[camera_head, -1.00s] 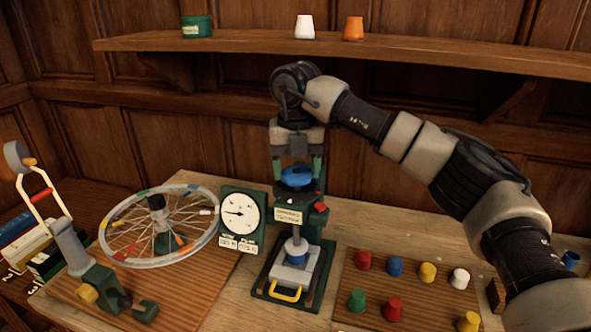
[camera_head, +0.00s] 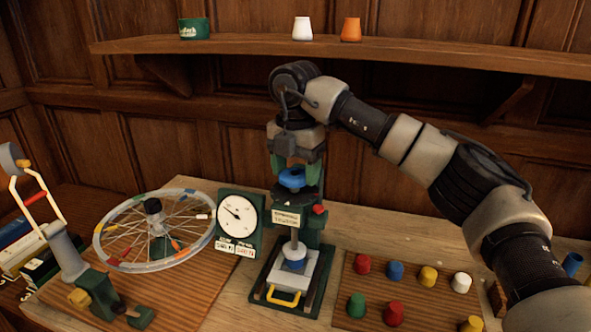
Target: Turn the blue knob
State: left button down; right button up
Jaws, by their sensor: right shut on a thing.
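A green press (camera_head: 313,232) stands on the bench with the blue knob (camera_head: 291,179) at its top. My right gripper (camera_head: 296,166) comes down from above and is shut on the blue knob, with its green-tipped fingers at the knob's rim. The fingers partly hide the knob. My left gripper is not in view.
A spoked wheel (camera_head: 108,252) and a green clamp stand (camera_head: 100,287) are on the left. A board with coloured pegs (camera_head: 345,304) lies to the right. A wooden shelf (camera_head: 400,50) holding small pots runs behind my right arm.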

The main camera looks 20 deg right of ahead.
aim_at(296, 173)
jog(key=shift+r, duration=0.15)
jog(key=o, duration=0.9)
jog(key=shift+o, duration=0.2)
notch_tip(296, 173, up, 7)
jog(key=shift+r+b, duration=0.2)
jog(key=shift+b, duration=0.2)
jog(key=shift+f, duration=0.1)
